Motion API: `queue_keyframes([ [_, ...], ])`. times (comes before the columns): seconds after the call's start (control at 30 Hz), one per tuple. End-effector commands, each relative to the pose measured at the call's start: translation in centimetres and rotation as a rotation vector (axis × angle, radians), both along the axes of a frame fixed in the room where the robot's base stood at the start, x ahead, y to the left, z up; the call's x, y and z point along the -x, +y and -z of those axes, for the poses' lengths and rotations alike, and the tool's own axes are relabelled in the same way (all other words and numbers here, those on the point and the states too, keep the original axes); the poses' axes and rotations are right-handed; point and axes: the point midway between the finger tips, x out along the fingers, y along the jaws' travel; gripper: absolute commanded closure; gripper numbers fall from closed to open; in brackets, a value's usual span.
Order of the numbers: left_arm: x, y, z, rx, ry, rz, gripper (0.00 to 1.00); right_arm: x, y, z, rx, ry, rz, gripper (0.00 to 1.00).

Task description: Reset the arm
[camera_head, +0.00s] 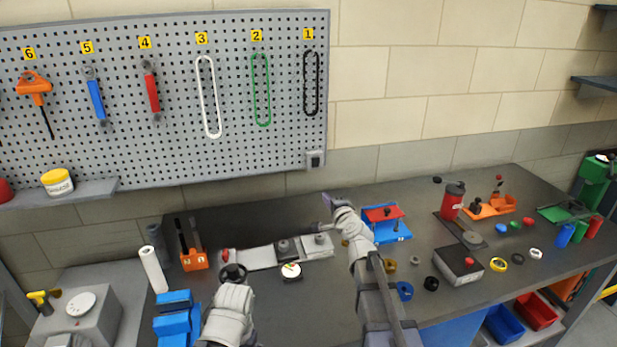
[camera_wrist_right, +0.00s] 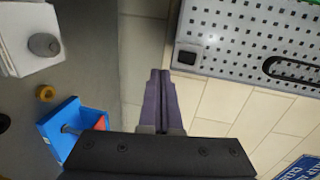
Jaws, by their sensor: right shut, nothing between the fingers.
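My right arm (camera_head: 362,265) reaches up from the bottom of the head view over the bench. My right gripper (camera_head: 329,203) is raised in front of the wall, left of the blue and red fixture (camera_head: 389,229). In the right wrist view its purple fingers (camera_wrist_right: 160,98) lie together, shut and empty, with the wall and pegboard behind. My left arm (camera_head: 230,310) stands at the lower left of centre, over the bench near the row of grey devices. A dark round part (camera_head: 233,272) shows at its end; the left fingers cannot be made out.
The pegboard (camera_head: 270,150) hangs behind the bench (camera_head: 330,295). An orange holder (camera_head: 194,261) and blue blocks (camera_head: 176,323) stand at left.

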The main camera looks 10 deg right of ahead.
Motion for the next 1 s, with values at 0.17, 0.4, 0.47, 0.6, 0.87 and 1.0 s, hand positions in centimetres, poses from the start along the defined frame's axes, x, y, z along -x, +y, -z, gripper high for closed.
queue_keyframes([
  [0.17,0.0,0.0,0.0,0.0,0.0,0.0,0.0,3.1,8.3,3.5,0.21,0.132,-0.246,1.0],
  [0.4,0.0,0.0,0.0,0.0,0.0,0.0,0.0,13.8,19.3,11.9,0.679,0.422,-0.753,1.0],
  [0.47,0.0,0.0,0.0,0.0,0.0,0.0,0.0,17.4,20.6,13.8,0.803,0.504,-0.884,1.0],
  [0.6,0.0,0.0,0.0,0.0,0.0,0.0,0.0,25.6,21.2,17.1,1.071,0.703,-1.161,1.0],
  [0.87,0.0,0.0,0.0,0.0,0.0,0.0,0.0,33.9,18.8,18.2,1.334,0.962,-1.432,1.0],
  [1.0,0.0,0.0,0.0,0.0,0.0,0.0,0.0,34.9,18.3,18.1,1.365,1.002,-1.463,1.0],
])
